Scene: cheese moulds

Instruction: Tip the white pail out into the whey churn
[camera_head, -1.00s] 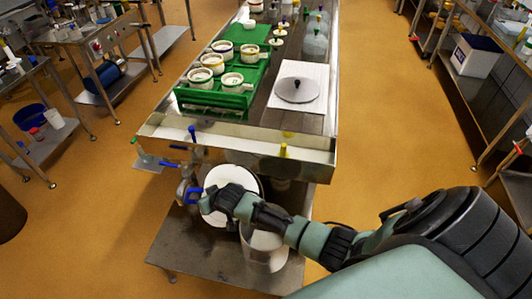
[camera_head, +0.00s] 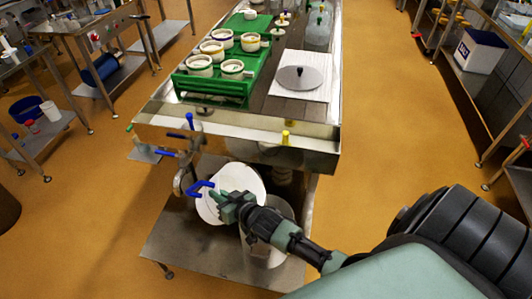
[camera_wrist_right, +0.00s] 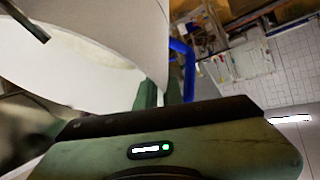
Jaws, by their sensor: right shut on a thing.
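The white pail (camera_head: 243,178) is just in front of the table's end, tilted, over the lower shelf. My right gripper (camera_head: 230,206) is shut on it at its near side, beside a blue handle (camera_head: 201,187). The whey churn (camera_head: 267,250), a pale cylinder, stands on the shelf just below and right of the pail, partly hidden by my right arm. In the right wrist view the pail's white wall (camera_wrist_right: 110,20) fills the upper left, close to the fingers. What is inside the pail cannot be told. My left gripper is not in view.
The steel table (camera_head: 250,128) has a raised lip and taps at its near end. On it are a green tray (camera_head: 213,87) with several round moulds and a white board (camera_head: 310,93) with a metal disc. The shelf (camera_head: 190,250) has bare room on the left.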

